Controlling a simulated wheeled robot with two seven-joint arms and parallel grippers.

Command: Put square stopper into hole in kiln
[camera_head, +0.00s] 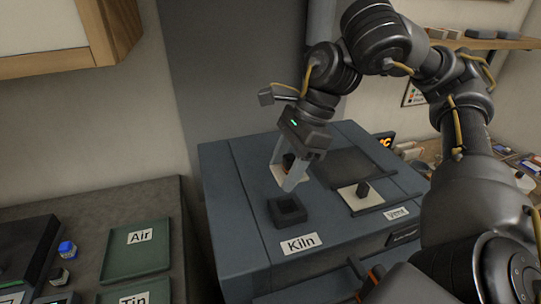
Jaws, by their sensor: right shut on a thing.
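The kiln (240,225) is a blue-grey box with a "Kiln" label on its top front. A dark square collar (288,211) around the hole sits on its top behind the label. My right gripper (289,178) is above the kiln, just behind the collar, shut on a stopper (277,174) with a pale square plate and a dark knob. Its fingers partly hide the stopper. Another pale square stopper (362,197) with a dark knob lies to the right, by the second label. My left gripper is not in view.
Green trays (136,263) labelled "Air" and "Tin" lie on the left counter, with small bottles (67,249) beside them. A dark flat panel (350,166) is on the kiln's top behind the other stopper. Clutter covers the right bench.

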